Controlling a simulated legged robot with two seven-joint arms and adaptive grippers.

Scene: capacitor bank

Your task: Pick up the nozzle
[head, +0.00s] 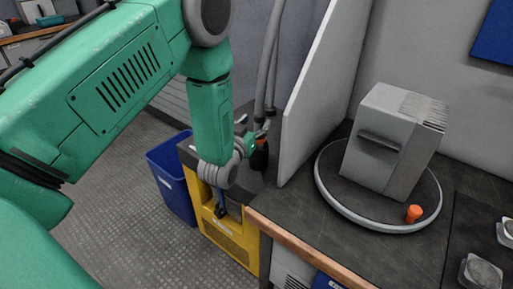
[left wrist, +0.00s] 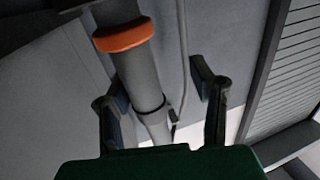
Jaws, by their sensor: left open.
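The nozzle (head: 261,155) is dark with an orange ring and stands at the top of the yellow unit, beside the grey partition. In the left wrist view, a grey tube with an orange collar (left wrist: 124,36), which looks like the nozzle, runs down between the fingers. My left gripper (head: 238,160) is just left of the nozzle in the head view, partly hidden by my own wrist. Its fingers are spread apart in the left wrist view (left wrist: 163,93), one on each side of the tube. I cannot tell whether they touch it. My right gripper is out of view.
The yellow unit (head: 228,238) stands beside a blue bin (head: 172,178). Grey hoses (head: 268,60) hang behind the nozzle. The grey partition (head: 318,85) borders a dark bench holding a grey box (head: 392,145) on a round turntable (head: 345,212) with an orange knob (head: 414,213).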

